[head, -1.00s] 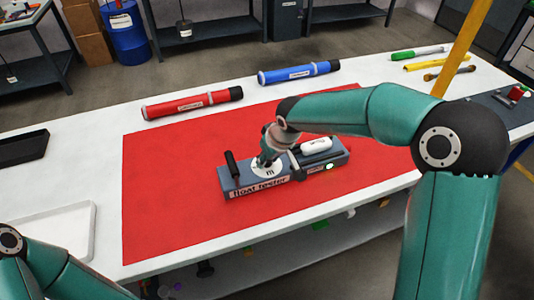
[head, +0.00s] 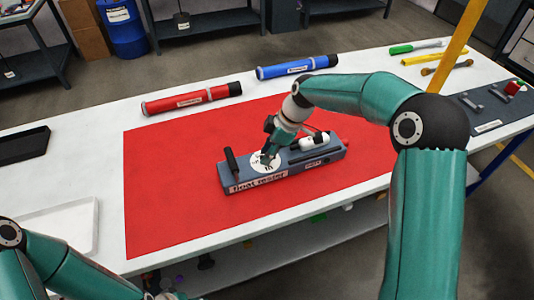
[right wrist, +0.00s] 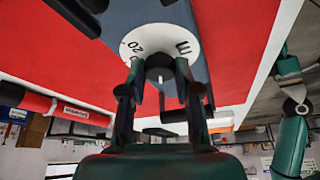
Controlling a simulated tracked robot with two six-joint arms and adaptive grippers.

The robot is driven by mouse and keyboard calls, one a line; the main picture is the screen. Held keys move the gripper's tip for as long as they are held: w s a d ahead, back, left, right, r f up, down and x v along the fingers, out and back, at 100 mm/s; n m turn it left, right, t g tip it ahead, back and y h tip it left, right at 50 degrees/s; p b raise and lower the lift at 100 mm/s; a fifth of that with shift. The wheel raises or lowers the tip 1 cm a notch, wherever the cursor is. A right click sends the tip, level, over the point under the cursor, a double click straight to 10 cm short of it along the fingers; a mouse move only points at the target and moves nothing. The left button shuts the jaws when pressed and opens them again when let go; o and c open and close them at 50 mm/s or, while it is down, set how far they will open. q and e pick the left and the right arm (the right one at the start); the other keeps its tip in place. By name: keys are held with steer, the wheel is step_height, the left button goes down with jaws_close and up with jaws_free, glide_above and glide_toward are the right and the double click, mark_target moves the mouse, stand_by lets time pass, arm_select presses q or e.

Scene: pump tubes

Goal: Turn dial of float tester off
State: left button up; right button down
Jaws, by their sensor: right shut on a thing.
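The float tester (head: 240,185) is a long blue-grey unit lying on the red mat, with a black upright handle on its left end and a white-and-black cylinder on top toward the right. Its dial (head: 262,157) is a white disc with black markings and a dark central knob. In the right wrist view the dial (right wrist: 148,42) shows "20" and another mark. My right gripper (head: 268,155) is shut on the dial's knob (right wrist: 160,68) from above, its fingers on either side.
A red tube (head: 190,99) and a blue tube (head: 297,67) lie behind the red mat (head: 165,200). Tools, including a green-handled one (head: 401,49), lie at the back right. A black tray (head: 22,144) and a white tray (head: 60,228) are at the left.

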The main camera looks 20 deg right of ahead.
steer(key=shift+w+n+g, duration=0.1)
steer(key=shift+n+g, duration=0.3)
steer(key=shift+n, duration=0.7)
steer(key=c, duration=0.8)
jaws_free()
steer(key=shift+r, duration=0.1)
steer(key=v, duration=1.1)
steer(key=shift+d+r, duration=0.25)
steer(key=shift+r, duration=0.05)
